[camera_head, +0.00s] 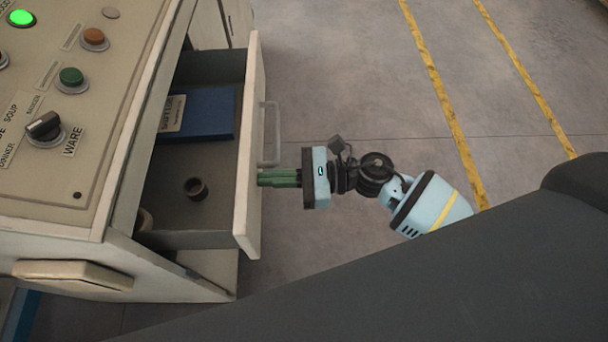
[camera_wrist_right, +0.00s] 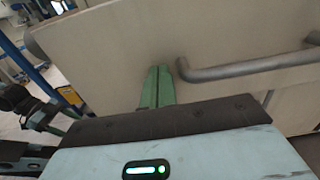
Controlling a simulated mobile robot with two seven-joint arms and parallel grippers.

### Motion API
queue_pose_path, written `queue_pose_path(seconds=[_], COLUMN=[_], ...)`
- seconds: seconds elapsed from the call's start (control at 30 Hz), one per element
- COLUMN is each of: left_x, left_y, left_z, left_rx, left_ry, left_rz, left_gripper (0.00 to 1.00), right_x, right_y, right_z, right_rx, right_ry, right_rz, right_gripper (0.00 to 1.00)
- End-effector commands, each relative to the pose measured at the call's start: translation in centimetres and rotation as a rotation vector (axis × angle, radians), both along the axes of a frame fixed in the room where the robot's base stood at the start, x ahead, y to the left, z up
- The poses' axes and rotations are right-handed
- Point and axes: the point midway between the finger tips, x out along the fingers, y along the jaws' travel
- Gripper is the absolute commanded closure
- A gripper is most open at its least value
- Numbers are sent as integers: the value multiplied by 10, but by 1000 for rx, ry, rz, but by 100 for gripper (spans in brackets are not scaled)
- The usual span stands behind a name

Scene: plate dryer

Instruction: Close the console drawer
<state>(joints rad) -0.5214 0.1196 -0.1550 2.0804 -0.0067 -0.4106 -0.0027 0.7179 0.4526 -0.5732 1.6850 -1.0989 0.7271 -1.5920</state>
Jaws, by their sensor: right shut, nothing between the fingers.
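The console drawer (camera_head: 252,150) stands pulled out from the console, and its inside shows in the head view. Its front panel has a grey bar handle (camera_head: 270,133), also seen in the right wrist view (camera_wrist_right: 250,69). My right gripper (camera_head: 262,178) is shut and empty. Its green fingertips are at the outer face of the drawer front, beside the handle, and appear to touch the panel. In the right wrist view the green fingers (camera_wrist_right: 157,88) point at the panel, left of the handle's end.
The console top (camera_head: 100,140) carries buttons and a knob (camera_head: 44,126). The floor right of the drawer is clear, with yellow lines (camera_head: 440,90).

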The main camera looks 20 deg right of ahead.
Motion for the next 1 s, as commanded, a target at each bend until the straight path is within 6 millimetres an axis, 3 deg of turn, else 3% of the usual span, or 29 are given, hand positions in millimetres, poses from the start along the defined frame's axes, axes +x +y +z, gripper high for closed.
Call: queue_pose_path(seconds=[0.2,0.5,0.7,1.0], left_x=[-1,1,2,6], left_y=[0,2,3,3], left_z=[-8,-16,-21,-23], left_rx=[2,6,10,11], left_ry=[5,1,2,-3], left_rz=[-2,-9,-13,-13], left_gripper=[35,35,35,35], right_x=[17,36,43,47], right_y=[61,126,151,165], right_z=[0,-1,0,0], right_rx=[4,2,1,0], right_ry=[-2,-1,0,0], right_rz=[2,2,1,0], right_gripper=[100,100,100,100])
